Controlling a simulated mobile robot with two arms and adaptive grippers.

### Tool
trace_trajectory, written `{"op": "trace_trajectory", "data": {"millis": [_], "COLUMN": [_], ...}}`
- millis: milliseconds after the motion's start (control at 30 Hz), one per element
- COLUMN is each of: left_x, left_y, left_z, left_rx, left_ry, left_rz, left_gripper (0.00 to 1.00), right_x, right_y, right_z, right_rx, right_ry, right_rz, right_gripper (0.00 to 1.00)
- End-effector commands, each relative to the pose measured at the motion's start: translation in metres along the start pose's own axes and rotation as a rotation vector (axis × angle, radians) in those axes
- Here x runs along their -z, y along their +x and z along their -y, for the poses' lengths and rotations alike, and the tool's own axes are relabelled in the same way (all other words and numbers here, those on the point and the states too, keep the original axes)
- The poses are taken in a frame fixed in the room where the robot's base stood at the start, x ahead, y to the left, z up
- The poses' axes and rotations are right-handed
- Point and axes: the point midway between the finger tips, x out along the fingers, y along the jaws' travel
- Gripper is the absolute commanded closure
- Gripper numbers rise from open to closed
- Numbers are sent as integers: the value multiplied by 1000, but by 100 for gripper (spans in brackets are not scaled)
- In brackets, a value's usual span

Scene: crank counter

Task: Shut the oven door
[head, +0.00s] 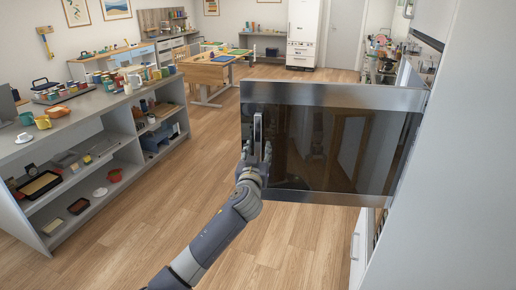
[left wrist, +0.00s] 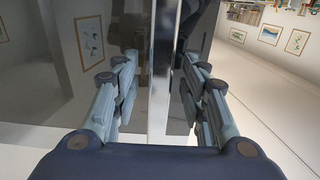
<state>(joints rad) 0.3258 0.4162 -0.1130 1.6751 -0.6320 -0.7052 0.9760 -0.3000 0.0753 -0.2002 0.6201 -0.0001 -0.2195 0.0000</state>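The oven door (head: 330,145) is a dark glass panel with a steel frame. It stands open, swung out from the tall white cabinet at the right of the head view. An upright handle (head: 258,128) shows near its free left edge. My left gripper (head: 255,153) is at that edge, by the lower part of the handle. In the left wrist view the fingers of the left gripper (left wrist: 160,75) are spread apart, one on each side of the door's steel edge (left wrist: 161,100). Whether they touch it is unclear. My right gripper is not in view.
A grey shelf counter (head: 95,120) with cups, jars and trays stands at the left. A wooden workbench (head: 207,72) is farther back. The wooden floor (head: 170,215) between counter and door is clear. A drawer or door front (head: 358,245) shows below the oven door.

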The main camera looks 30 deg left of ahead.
Motion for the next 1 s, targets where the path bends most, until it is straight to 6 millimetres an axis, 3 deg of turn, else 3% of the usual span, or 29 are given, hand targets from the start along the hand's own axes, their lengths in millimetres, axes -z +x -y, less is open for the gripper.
{"op": "trace_trajectory", "data": {"millis": [200,600,800,1000], "left_x": [1,0,0,0], "left_y": [11,13,13,13], "left_z": [0,1,1,1], "left_rx": [1,1,1,0], "left_ry": [0,0,0,0], "left_rz": [0,1,1,1], "left_gripper": [60,60,100,100], "right_x": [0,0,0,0], "right_y": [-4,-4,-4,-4], "right_z": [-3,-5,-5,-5], "right_rx": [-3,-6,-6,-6], "right_ry": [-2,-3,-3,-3], "right_rz": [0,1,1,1], "right_gripper": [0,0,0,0]}}
